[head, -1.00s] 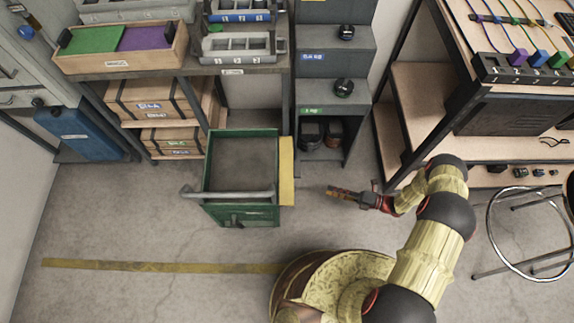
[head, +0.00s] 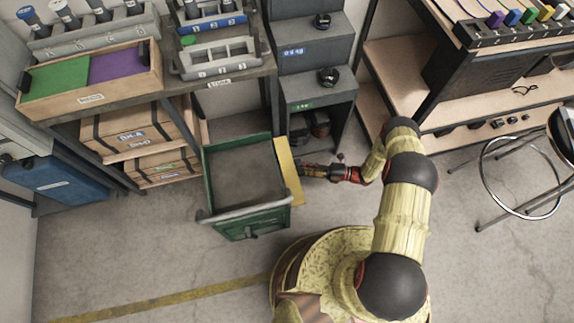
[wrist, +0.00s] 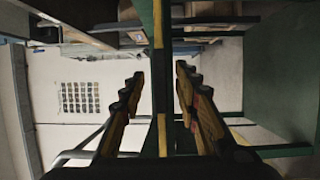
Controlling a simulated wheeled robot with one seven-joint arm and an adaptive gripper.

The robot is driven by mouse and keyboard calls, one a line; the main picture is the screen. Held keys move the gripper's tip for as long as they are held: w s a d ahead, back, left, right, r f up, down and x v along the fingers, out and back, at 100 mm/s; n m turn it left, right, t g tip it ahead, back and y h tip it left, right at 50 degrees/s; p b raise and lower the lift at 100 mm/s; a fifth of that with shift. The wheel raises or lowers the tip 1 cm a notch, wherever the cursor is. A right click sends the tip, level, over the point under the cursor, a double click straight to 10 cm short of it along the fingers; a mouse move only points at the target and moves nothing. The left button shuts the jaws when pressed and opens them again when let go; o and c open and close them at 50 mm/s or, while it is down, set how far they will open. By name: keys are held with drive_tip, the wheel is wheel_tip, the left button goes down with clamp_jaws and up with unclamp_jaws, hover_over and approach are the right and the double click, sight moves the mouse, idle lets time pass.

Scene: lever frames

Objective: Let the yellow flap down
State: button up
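The yellow flap (head: 288,170) runs along the right side of the green cart (head: 248,221) in the head view. It sticks out as a narrow strip near the height of the cart's top; its exact tilt is hard to judge. My gripper (head: 304,170) is at the flap's outer right edge, pointing left toward the cart. In the wrist view my gripper (wrist: 160,100) is open, its two fingers apart. A thin yellow and dark green upright strip, apparently the flap (wrist: 158,28) seen edge-on, lies between them. I cannot tell whether either finger touches it.
The cart's grey handle (head: 245,213) crosses its near end. A shelf rack with wooden boxes (head: 130,135) stands behind left, and grey stepped cabinets (head: 318,90) stand behind. A workbench (head: 480,70) and a stool (head: 520,180) are at right.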

sight(295, 167)
drive_tip(key=a, duration=0.4)
drive_tip(key=a+b, duration=0.1)
drive_tip(key=shift+w+a, duration=0.25)
drive_tip(key=shift+a, duration=0.15)
drive_tip(key=shift+c, duration=1.3)
clamp_jaws()
